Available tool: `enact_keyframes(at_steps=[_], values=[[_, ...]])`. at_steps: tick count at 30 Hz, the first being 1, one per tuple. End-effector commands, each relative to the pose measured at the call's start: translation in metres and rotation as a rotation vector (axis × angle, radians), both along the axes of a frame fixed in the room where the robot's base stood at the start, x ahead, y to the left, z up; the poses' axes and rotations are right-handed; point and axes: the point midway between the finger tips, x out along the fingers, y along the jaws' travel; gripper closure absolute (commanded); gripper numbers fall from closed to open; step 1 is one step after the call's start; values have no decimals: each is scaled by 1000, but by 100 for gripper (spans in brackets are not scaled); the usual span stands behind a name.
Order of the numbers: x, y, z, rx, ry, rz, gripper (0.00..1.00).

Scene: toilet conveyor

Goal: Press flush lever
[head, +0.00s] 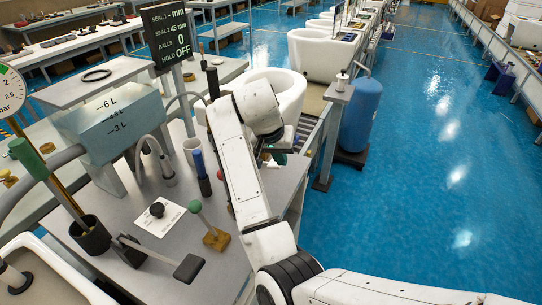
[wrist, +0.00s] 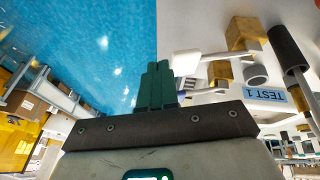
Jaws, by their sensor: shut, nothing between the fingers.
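In the wrist view my gripper (wrist: 158,72) has its green fingers together and nothing between them. A white paddle-shaped lever (wrist: 187,63) lies just to the right of the fingertips. It looks like the flush lever; its rod runs right toward a brass-coloured block (wrist: 240,34). A small gap shows between fingers and paddle, but I cannot judge their depth. A white toilet bowl (head: 285,98) stands just beyond.
A black-gripped handle (wrist: 287,48) and a blue TEST 1 label (wrist: 268,96) lie right in the wrist view. The grey bench (head: 150,278) carries a green-knobbed stick (head: 196,207) and a blue-topped cylinder (head: 200,170). A blue tank (head: 361,112) stands right; open floor lies beyond.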

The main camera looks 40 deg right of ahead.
Motion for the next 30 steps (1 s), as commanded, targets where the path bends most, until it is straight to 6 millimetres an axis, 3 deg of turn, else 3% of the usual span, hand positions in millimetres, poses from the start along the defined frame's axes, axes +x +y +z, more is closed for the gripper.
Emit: enact_keyframes(at_steps=[9, 15, 30], values=[[42, 7, 71, 41, -38, -153, 100], [54, 12, 101, 61, -46, -208, 100], [57, 14, 109, 65, -47, -224, 100]])
